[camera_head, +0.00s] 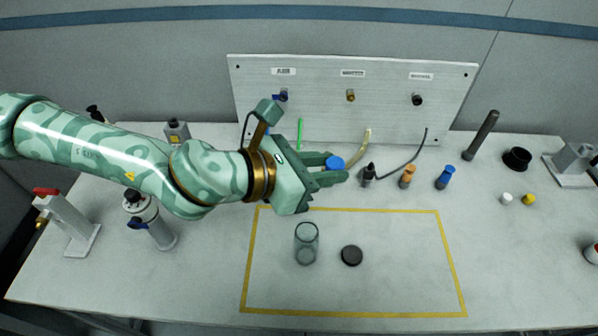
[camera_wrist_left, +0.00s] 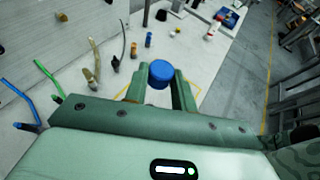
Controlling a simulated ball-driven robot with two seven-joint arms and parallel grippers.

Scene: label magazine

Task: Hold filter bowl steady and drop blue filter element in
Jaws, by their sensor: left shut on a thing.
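My left gripper (camera_head: 333,173) is shut on the blue filter element (camera_head: 335,162), a short round blue piece held between the fingertips. It also shows in the left wrist view (camera_wrist_left: 160,73) between the two fingers. The filter bowl (camera_head: 306,244), a clear grey glass-like cup, stands upright on the table inside the yellow outline. The gripper is above the table, farther back and slightly right of the bowl in the head view, apart from it. A black round cap (camera_head: 351,256) lies just right of the bowl. My right gripper is not in view.
Several small fittings, including an orange one (camera_head: 407,176) and a blue one (camera_head: 445,177), stand right of the gripper. A red-handled clamp (camera_head: 68,222) and a grey cylinder (camera_head: 150,222) stand left. The outlined area's right side is clear.

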